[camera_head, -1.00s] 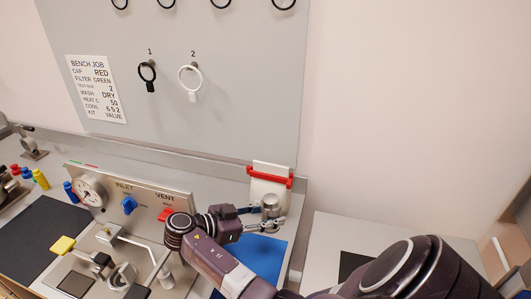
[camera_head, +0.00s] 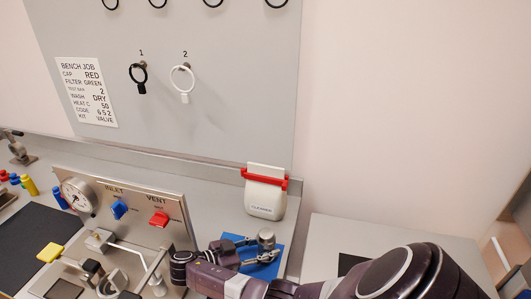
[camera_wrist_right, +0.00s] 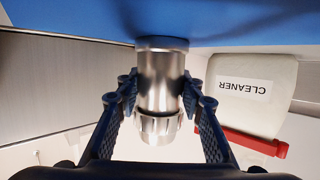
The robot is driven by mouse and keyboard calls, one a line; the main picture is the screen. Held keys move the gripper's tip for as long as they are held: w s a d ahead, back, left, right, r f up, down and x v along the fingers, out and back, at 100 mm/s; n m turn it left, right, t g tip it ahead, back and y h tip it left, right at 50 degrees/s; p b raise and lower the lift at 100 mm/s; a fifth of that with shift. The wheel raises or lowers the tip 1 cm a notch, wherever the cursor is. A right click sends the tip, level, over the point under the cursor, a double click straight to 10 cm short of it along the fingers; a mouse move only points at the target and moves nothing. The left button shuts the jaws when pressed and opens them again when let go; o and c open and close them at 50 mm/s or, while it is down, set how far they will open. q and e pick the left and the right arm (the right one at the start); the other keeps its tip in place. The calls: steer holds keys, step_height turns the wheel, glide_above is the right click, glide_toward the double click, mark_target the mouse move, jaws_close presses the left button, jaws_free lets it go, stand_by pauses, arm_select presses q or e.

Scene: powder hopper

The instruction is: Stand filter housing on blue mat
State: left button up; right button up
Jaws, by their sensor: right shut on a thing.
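The filter housing is a shiny metal cylinder (camera_wrist_right: 161,80) with a ribbed collar, seen between my fingers in the right wrist view. In the head view the housing (camera_head: 266,240) shows at the tip of my right gripper (camera_head: 256,250). My right gripper is shut on it, with one finger on each side. The blue mat (camera_head: 264,268) lies under and around the gripper in the head view, and its blue surface (camera_wrist_right: 230,20) fills the top of the wrist view. The housing's end is at or very near the mat; I cannot tell whether it touches. My left gripper is out of view.
A white cleaner packet (camera_head: 264,200) with a red clip stands just behind the mat. The steel inlet and vent panel (camera_head: 140,235) stands left of my gripper. A dark mat (camera_head: 40,232) lies at far left. The grey bench at right is mostly clear.

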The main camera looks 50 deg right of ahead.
mark_target(259, 248)
steer(key=o, duration=1.4)
steer(key=shift+o, duration=0.2)
steer(key=shift+a, duration=0.15)
steer(key=v, duration=0.7)
steer(key=shift+a, duration=0.15)
steer(key=shift+r, duration=0.1)
